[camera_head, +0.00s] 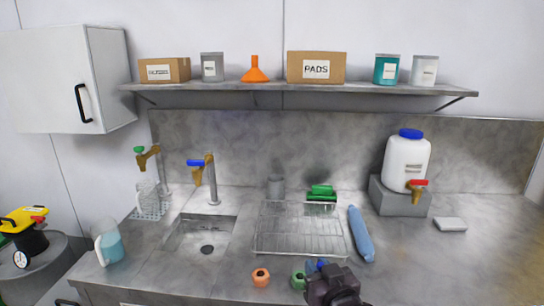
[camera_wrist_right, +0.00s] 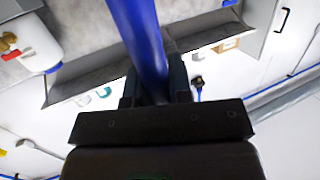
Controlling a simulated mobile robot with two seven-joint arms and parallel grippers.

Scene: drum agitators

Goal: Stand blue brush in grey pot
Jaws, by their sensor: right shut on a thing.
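My right gripper (camera_head: 328,276) is low in the middle of the head view, above the counter's front part. It is shut on the blue brush (camera_head: 316,265), of which only a small blue part shows there. In the right wrist view the brush's long blue handle (camera_wrist_right: 141,38) rises from between the fingers (camera_wrist_right: 155,90). The bristle end cannot be made out. The grey pot (camera_head: 276,187) stands upright at the back of the counter, behind the wire rack, well away from the gripper. My left gripper is out of view.
The empty-looking wire rack (camera_head: 300,235) lies between gripper and pot. Green blocks (camera_head: 321,193) stand right of the pot, a blue roll-like thing (camera_head: 361,234) right of the rack. Orange (camera_head: 261,277) and green (camera_head: 298,279) small pieces are near the front edge. The sink (camera_head: 202,234) is left.

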